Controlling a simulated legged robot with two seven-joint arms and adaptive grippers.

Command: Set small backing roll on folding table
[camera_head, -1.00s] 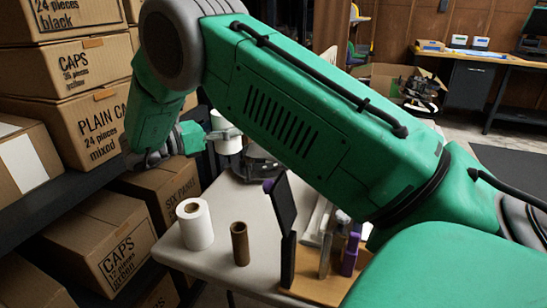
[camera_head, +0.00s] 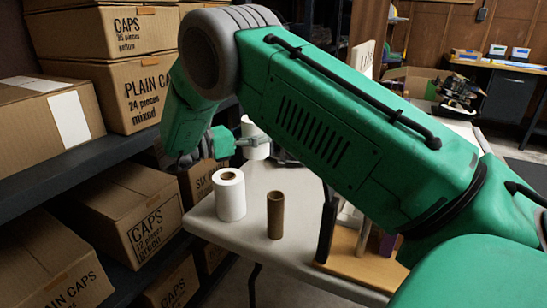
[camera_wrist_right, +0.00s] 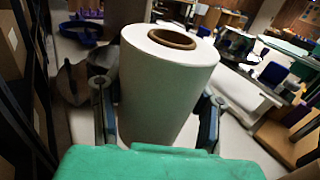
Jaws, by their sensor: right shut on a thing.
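My right gripper (camera_head: 246,143) is shut on a white backing roll (camera_head: 254,130), seen small behind my forearm in the head view. In the right wrist view the roll (camera_wrist_right: 165,85) stands nearly upright between the two fingers, its brown core showing on top. The folding table (camera_head: 240,254) has a pale top below and in front of it. Whether the held roll touches the tabletop I cannot tell. Another white roll (camera_head: 229,197) stands upright near the table's left edge. My left gripper is not in view.
A brown cardboard tube (camera_head: 275,216) stands right of the standing roll. A wooden tray or board (camera_head: 345,258) with upright items sits at the table's right. Shelves of cartons (camera_head: 130,205) line the left. The front tabletop is partly clear.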

